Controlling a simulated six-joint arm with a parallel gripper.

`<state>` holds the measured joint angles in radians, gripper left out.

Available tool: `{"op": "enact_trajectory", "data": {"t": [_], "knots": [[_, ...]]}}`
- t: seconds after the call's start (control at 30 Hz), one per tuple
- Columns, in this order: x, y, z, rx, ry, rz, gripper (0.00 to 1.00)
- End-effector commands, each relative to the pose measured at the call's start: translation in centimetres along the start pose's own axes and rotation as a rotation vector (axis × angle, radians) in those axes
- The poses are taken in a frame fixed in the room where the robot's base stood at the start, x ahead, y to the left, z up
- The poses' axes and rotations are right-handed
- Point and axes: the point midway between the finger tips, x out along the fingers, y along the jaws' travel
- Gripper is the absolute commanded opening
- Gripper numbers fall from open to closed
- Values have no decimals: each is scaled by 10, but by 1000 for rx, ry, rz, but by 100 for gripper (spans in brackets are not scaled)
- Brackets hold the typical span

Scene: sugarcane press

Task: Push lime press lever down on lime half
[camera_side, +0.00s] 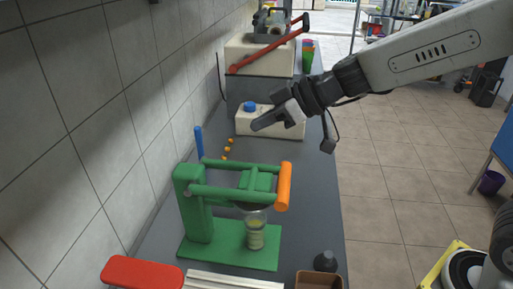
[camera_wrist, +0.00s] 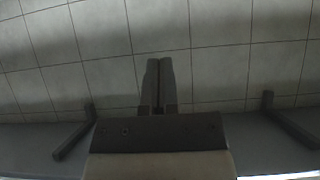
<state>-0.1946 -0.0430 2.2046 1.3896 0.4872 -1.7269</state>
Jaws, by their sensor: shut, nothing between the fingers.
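The green lime press (camera_side: 196,205) stands on the dark counter in the side view. Its lever (camera_side: 235,192) lies roughly level and ends in an orange handle (camera_side: 284,186) on the right. A green pressing block (camera_side: 255,181) sits under the lever arms. A clear cup (camera_side: 256,229) with yellowish-green contents stands on the press base. I cannot make out the lime half. My gripper (camera_side: 256,126) is shut and empty, above and behind the press, apart from the handle. In the wrist view my gripper's fingers (camera_wrist: 158,62) are together, facing the tiled wall.
A white container with a blue cap (camera_side: 270,121) stands behind the press, near my gripper. Small orange fruits (camera_side: 228,145) lie by the wall. A red-handled item (camera_side: 142,272), a brown box (camera_side: 318,279) and a dark bottle (camera_side: 325,261) are at the front. The tiled wall (camera_side: 90,110) bounds the left.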

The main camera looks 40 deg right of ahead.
Motion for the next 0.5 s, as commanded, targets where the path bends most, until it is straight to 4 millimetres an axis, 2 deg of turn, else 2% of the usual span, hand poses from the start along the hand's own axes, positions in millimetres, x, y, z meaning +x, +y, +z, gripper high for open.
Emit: {"op": "enact_trajectory", "data": {"t": [0.2, 0.5], "knots": [[8, 0, -27, -3, -3, -1, 0], [13, 0, -38, -1, -46, -1, 0]]}}
